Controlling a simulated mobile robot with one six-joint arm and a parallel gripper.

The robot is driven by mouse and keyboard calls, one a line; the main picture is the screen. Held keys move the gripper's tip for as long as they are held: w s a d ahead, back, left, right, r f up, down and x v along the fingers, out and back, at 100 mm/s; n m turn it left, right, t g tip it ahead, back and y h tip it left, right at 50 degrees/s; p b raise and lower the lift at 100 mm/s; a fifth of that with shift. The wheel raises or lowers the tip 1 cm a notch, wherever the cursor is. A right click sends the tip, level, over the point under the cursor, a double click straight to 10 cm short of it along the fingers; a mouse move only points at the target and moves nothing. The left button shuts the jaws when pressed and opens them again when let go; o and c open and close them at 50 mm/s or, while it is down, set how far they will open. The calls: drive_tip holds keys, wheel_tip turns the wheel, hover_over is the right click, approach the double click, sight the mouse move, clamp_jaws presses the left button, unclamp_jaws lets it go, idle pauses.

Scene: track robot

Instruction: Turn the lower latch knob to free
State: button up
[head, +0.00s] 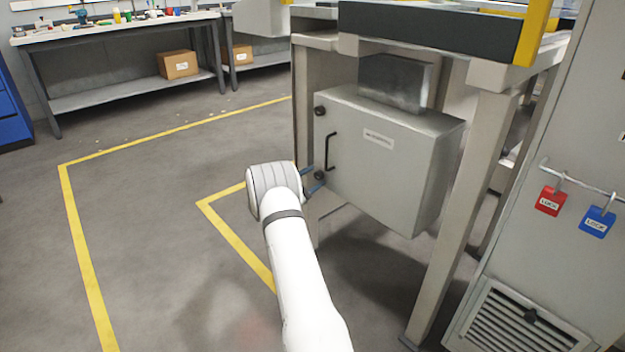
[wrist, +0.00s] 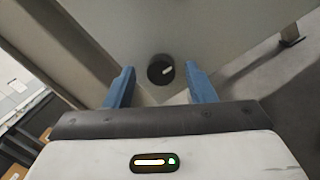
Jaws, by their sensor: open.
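The lower latch knob (head: 319,176) is a small dark round knob near the lower left corner of a grey cabinet door. In the wrist view the knob (wrist: 161,70) shows a light mark slanting up to the right. My gripper (wrist: 161,84) is open, with its blue fingers on either side of the knob in that view. In the head view my gripper (head: 315,178) is at the knob's left, close to the door. I cannot tell whether the fingers touch the knob.
The cabinet (head: 385,170) hangs under a bench frame, with a black door handle (head: 331,151) and an upper knob (head: 320,110). A frame leg (head: 465,215) stands to the right. Padlocks (head: 549,200) hang on a panel further right.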

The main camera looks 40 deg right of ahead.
drive_tip(key=a+p, duration=0.3)
drive_tip(key=a, duration=0.4)
drive_tip(key=shift+s+a+f, duration=0.35)
drive_tip(key=shift+f, duration=0.05)
